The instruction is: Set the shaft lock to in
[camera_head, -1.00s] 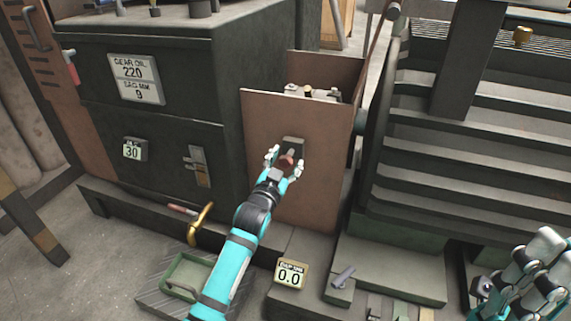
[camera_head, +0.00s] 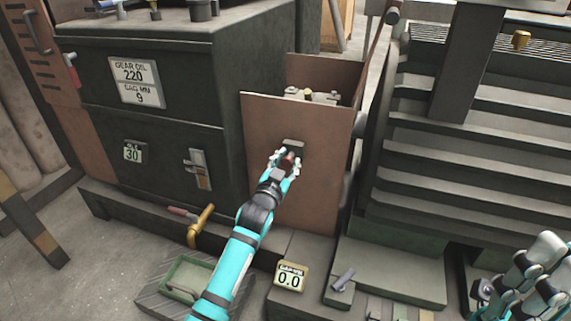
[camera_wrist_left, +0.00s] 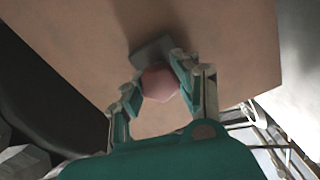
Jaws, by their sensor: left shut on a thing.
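The shaft lock shows as a dark block (camera_head: 293,143) with a reddish knob (camera_head: 288,160) on the brown panel (camera_head: 310,195). In the left wrist view the reddish knob (camera_wrist_left: 159,83) sits between my fingers, with the grey block (camera_wrist_left: 152,51) just beyond it. My left gripper (camera_head: 285,163) is shut on the knob, and its fingers also show on both sides of it in the left wrist view (camera_wrist_left: 155,88). The fingers hide part of the knob. My right gripper (camera_head: 533,278) is at the lower right, away from the panel; its fingertips' state is unclear.
A dark gearbox with a label plate (camera_head: 138,82) stands to the left of the panel. A stepped grey housing (camera_head: 470,150) stands to the right.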

